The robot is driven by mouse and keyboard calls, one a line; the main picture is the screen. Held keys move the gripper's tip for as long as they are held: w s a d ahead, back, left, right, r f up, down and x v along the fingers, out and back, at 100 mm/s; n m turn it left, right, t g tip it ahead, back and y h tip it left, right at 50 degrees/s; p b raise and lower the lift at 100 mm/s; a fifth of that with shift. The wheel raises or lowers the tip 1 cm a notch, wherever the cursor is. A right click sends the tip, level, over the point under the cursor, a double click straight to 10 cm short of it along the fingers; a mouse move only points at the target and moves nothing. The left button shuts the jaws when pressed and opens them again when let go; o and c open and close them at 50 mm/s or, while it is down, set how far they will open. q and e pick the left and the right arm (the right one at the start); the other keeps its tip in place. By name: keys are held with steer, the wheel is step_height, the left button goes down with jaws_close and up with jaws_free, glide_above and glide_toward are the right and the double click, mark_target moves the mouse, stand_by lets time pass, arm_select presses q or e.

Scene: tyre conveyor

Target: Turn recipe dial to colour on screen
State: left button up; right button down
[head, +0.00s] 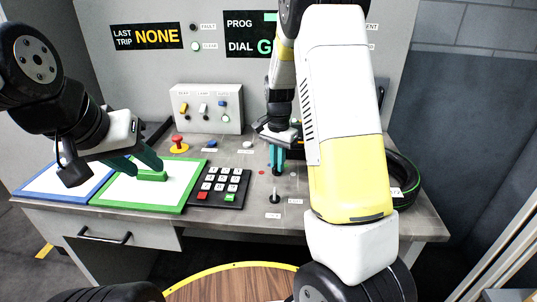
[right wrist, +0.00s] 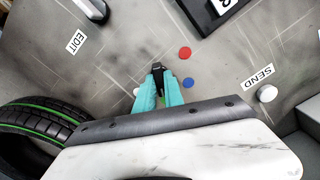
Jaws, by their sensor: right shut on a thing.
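The recipe dial (right wrist: 159,68) is a small black knob on the grey desk, with a red dot (right wrist: 185,52), a blue dot (right wrist: 188,83) and a white dot (right wrist: 136,92) around it. A bit of green shows between my fingers. My right gripper (right wrist: 160,80) is shut on the dial; it also shows in the head view (head: 277,171). My left gripper (head: 138,163) is open above a green block (head: 152,175).
A black keypad (head: 220,187) and a green-framed board (head: 112,192) lie left of the dial. A red stop button (head: 178,142) and a switch box (head: 206,108) stand behind. A tyre (head: 407,184) lies at the right.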

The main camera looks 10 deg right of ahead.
stand_by(0.5)
steer(key=c, duration=1.4)
jaws_free()
steer(key=shift+c, duration=0.2)
steer(key=shift+r, duration=3.95)
